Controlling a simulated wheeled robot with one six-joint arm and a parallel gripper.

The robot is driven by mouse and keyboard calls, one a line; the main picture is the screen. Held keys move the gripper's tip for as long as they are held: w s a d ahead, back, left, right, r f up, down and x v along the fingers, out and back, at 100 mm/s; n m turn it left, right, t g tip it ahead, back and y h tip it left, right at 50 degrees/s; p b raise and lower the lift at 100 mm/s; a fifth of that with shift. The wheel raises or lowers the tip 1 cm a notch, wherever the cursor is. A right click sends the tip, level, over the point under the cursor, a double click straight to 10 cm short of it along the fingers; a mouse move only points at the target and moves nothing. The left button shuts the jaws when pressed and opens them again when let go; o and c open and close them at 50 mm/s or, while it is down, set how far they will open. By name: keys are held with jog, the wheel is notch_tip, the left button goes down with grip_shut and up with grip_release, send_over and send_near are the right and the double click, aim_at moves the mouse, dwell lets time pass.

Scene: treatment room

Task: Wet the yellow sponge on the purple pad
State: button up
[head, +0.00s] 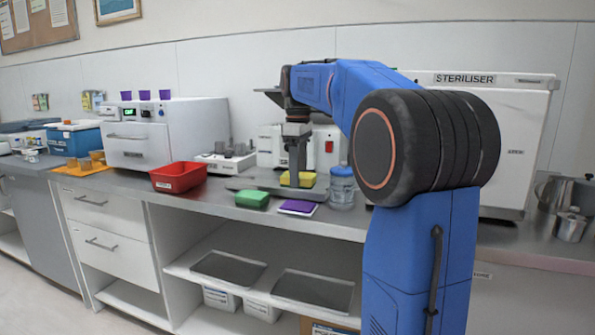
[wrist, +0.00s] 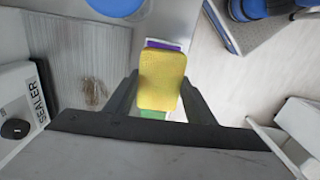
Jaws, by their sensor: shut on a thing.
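My gripper (head: 294,178) is shut on the yellow sponge (head: 306,180), which also shows between the two fingers in the wrist view (wrist: 161,78). The sponge appears held above the counter. The purple pad (head: 298,208) lies flat near the counter's front edge, below the sponge in the head picture. In the wrist view only a thin purple strip (wrist: 163,44) of the pad shows past the sponge, which hides the rest. A green block (head: 252,200) lies left of the pad; parts of it show beneath the sponge in the wrist view (wrist: 155,114).
A clear tub with a blue lid (head: 342,186) stands just right of the pad. A red bin (head: 178,177) stands to the left. The sealer (wrist: 22,110) is behind the gripper, and the steriliser (head: 505,150) stands at right. Open shelves with trays (head: 312,290) lie below.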

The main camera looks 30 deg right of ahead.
aim_at(298, 205)
jog(key=shift+f, duration=2.65)
jog(key=shift+f, duration=0.6)
dwell(0.3)
jog(key=shift+r, duration=3.55)
jog(key=shift+a, duration=0.1)
